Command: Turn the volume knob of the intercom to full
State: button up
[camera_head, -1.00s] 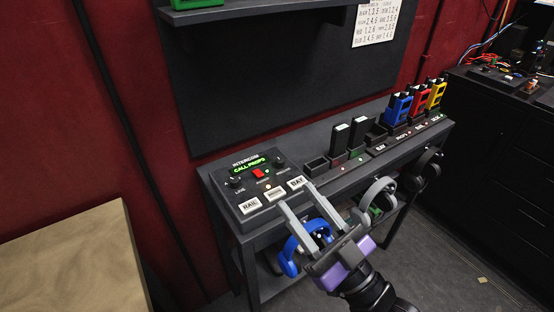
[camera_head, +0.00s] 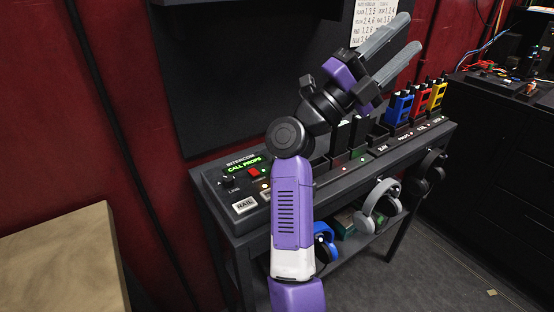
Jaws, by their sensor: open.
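The intercom (camera_head: 235,186) is a dark box at the left end of the narrow table. Its green display reads "CALL PROPS" (camera_head: 244,166). A red button (camera_head: 254,171) and a small knob marked "LINE" (camera_head: 228,183) show on it, with a white "RAIL" button (camera_head: 245,205) at the front. My arm hides the right part of the intercom, where the other knob and buttons sit, so the volume knob is not visible. My gripper (camera_head: 398,46) is open and empty, raised up and to the right of the intercom, its fingers pointing to the upper right, apart from everything.
Blue (camera_head: 399,106), red (camera_head: 420,103) and yellow (camera_head: 438,95) radios stand in chargers on the right of the table. Blue headphones (camera_head: 325,243) and grey headphones (camera_head: 380,203) hang from its front. A number sheet (camera_head: 366,20) is on the back board.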

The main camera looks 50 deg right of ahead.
jog(key=s+d+f+m+t+y+b, duration=0.2)
jog(key=d+f+m+y, duration=0.1)
jog(key=d+f+y, duration=0.4)
jog(key=w+a+f+n+t+y+b, duration=0.1)
jog(key=w+f+t+y+b, duration=0.1)
jog(key=w+f+t+y, duration=0.3)
jog(key=w+a+f+n+t+y, duration=0.2)
jog(key=w+a+y, duration=0.1)
jog(key=w+a, duration=0.2)
jog(key=w+a+f+n+t+y+b, duration=0.1)
jog(key=w+a+n+t+y, duration=0.1)
jog(key=w+a, duration=0.3)
jog(key=w+a+f+n+t+y+b, duration=0.1)
jog(key=w+a+f+n+t+y, duration=0.1)
jog(key=w+a+n+t+y, duration=0.1)
jog(key=shift+w+a+f+n+y, duration=0.15)
jog(key=shift+w+a+n+y, duration=0.1)
jog(key=shift+w+a+y, duration=0.35)
jog(key=shift+w+a+f+n+y, duration=0.15)
jog(key=shift+w+a+n+y, duration=0.2)
jog(key=shift+a, duration=0.45)
jog(key=shift+a+f, duration=0.15)
jog(key=shift+f, duration=0.15)
notch_tip(320, 180, down, 7)
jog(key=shift+b, duration=0.65)
